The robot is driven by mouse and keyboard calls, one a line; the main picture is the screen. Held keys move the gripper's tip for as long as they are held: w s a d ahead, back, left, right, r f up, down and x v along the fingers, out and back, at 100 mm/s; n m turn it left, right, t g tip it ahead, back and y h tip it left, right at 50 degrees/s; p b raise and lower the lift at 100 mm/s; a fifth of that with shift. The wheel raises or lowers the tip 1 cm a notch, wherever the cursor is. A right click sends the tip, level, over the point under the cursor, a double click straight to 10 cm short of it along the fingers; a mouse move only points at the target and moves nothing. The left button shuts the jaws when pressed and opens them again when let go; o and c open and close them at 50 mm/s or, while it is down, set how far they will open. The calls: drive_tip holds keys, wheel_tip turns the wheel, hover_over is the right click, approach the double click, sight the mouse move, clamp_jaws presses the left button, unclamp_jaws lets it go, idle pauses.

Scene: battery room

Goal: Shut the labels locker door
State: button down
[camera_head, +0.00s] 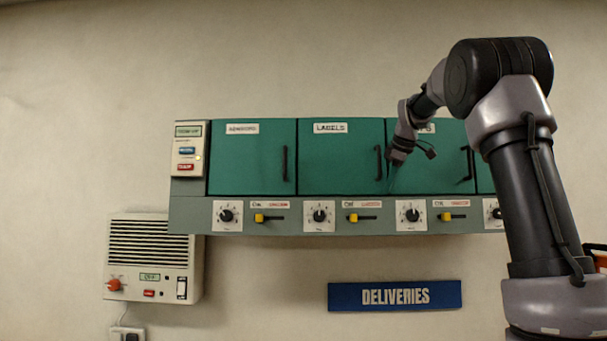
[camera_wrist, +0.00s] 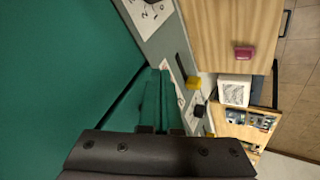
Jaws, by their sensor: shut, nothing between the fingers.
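The labels locker door (camera_head: 335,165) is a green panel with a "LABELS" tag and a black handle (camera_head: 378,163) near its right edge. In the head view it looks flush, or nearly so, with the locker front; a small gap cannot be ruled out. My gripper (camera_head: 391,176) is at the door's right edge, just right of the handle, with its fingers pointing down. In the wrist view the narrow greenish fingers (camera_wrist: 160,98) are together and empty, beside a large green panel (camera_wrist: 60,60). Whether they touch it is unclear.
The neighbouring green doors, left (camera_head: 245,170) and right (camera_head: 440,170), look shut; my arm partly covers the right one. Below runs a strip of dials and yellow sliders (camera_head: 353,218). A blue "DELIVERIES" sign (camera_head: 395,295) and a vented white box (camera_head: 150,255) are lower on the wall.

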drive_tip(key=shift+w+d+r+n+y, duration=0.1)
drive_tip(key=shift+w+n+y, duration=0.2)
drive_tip(key=shift+w+n, duration=0.2)
drive_tip(key=shift+r, duration=0.15)
drive_tip(key=shift+s, duration=0.1)
